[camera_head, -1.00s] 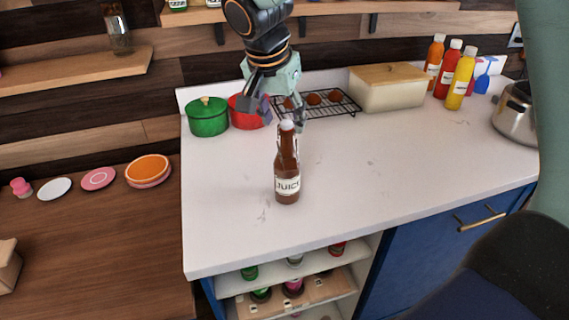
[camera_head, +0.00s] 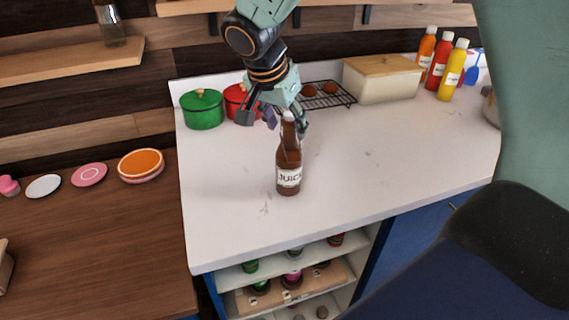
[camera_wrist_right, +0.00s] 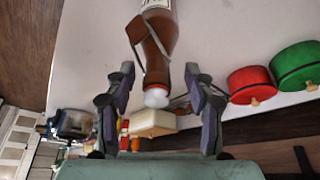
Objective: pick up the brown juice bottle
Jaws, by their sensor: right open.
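The brown juice bottle (camera_head: 289,158) stands upright on the white counter (camera_head: 390,165), its white JUICE label facing my head camera. My right gripper (camera_head: 272,120) comes down from above and is open around the height of the bottle's neck and cap. In the right wrist view the bottle (camera_wrist_right: 160,38) points its white cap toward the space between the two spread fingers (camera_wrist_right: 159,80). The fingers show no contact with it there. In the head view the gripper partly hides the bottle's top. My left gripper is not in view.
Behind the bottle are a green pot (camera_head: 203,110), a red pot (camera_head: 236,98), a black cooling rack (camera_head: 335,101) and a cream box with a wooden lid (camera_head: 382,85). Sauce bottles (camera_head: 452,72) stand back right. The counter around the bottle is clear.

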